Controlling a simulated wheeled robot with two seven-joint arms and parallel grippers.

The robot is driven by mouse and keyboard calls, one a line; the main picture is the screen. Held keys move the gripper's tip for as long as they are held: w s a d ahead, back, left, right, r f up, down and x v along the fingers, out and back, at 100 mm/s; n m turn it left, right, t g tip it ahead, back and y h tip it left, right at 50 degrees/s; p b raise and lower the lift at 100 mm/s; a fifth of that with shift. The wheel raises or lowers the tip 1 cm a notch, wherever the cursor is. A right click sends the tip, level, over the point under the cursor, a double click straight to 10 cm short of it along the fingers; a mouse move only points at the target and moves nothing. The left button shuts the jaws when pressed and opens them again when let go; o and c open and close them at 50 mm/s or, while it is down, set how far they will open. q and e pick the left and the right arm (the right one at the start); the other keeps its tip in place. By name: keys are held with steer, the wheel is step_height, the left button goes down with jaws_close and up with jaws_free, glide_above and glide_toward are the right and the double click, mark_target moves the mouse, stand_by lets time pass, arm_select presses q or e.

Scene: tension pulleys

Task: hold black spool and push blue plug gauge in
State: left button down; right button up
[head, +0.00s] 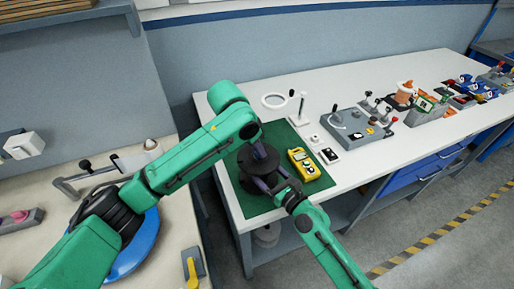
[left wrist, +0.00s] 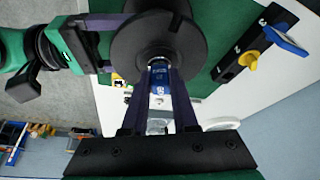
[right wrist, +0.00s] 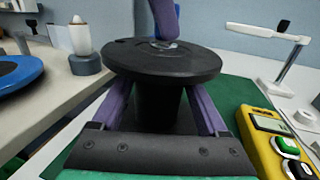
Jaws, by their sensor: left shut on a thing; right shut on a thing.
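The black spool (head: 246,162) stands upright on the green mat (head: 258,222). Its wide upper flange shows in the right wrist view (right wrist: 135,60) and in the left wrist view (left wrist: 128,45). My right gripper (right wrist: 155,97) is shut on the spool's body below the upper flange. My left gripper (left wrist: 161,72) is above the spool, shut on the blue plug gauge (left wrist: 159,82). The gauge's lower end is at the middle of the flange. How deep it sits in the bore is hidden. In the head view the gauge is hidden by my left gripper.
A yellow meter (head: 303,163) lies close to the right of the spool. A magnifier with a white ring (head: 275,101) stands behind. Grey fixtures (head: 357,128) stand farther right on the white bench. A blue round plate (head: 133,250) is on the left table.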

arm_select(q)
steer(key=c, duration=0.6)
jaws_free()
steer(key=shift+f, duration=0.1)
arm_select(e)
steer(key=shift+f, duration=0.1)
arm_select(q)
steer(key=v, duration=1.2)
arm_select(e)
steer(key=o, duration=1.5)
